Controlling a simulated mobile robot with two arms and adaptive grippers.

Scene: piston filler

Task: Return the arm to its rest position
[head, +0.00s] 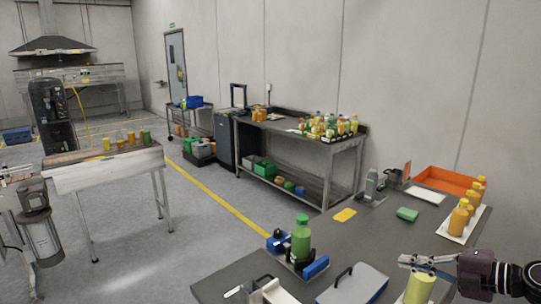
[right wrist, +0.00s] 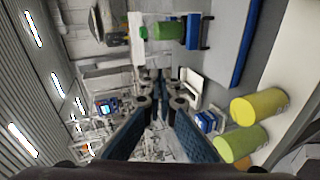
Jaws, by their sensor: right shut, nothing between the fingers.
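My right gripper (head: 404,262) reaches in from the right edge of the head view, above the grey worktable (head: 240,284). It is shut and empty. Its two dark blue fingers also show in the right wrist view (right wrist: 158,112). A yellow-green cylinder (head: 418,289) stands just below the fingers in the head view; I cannot tell whether they touch. My left gripper is not in view.
A green bottle (head: 301,237) stands between blue holders on the table. A grey lidded case (head: 352,284), a yellow sponge (head: 344,215), a green block (head: 407,214), orange bottles (head: 460,217) and an orange tray (head: 446,182) are nearby.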

